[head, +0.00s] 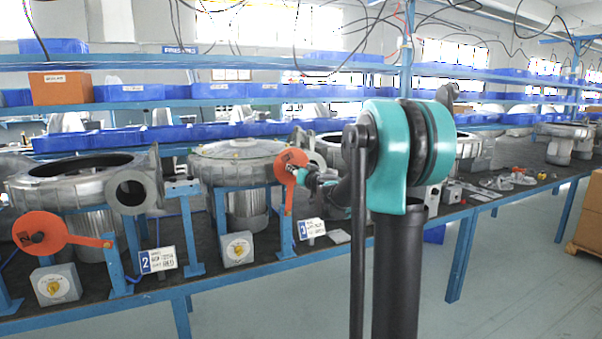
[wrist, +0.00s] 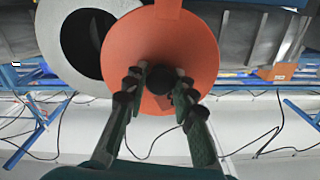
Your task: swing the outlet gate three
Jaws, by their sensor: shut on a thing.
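Outlet gate three is an orange disc (head: 290,159) with an orange arm running down to a blue post, beside the sign marked 3 (head: 312,228). The disc also fills the middle of the wrist view (wrist: 195,50). My gripper (wrist: 158,84) is shut on the dark knob at the disc's centre; the fingers hide part of the knob. In the head view my gripper (head: 308,174) reaches the disc from the right. A grey outlet ring (wrist: 65,45) with a dark opening shows beside the disc, which overlaps its edge; much of the opening is uncovered.
Another orange gate (head: 40,232) stands at the left, by the sign marked 2 (head: 158,260), swung aside from its open outlet. Grey switch boxes with yellow knobs (head: 238,248) stand along the bench front. Clear floor (head: 520,250) lies at the right.

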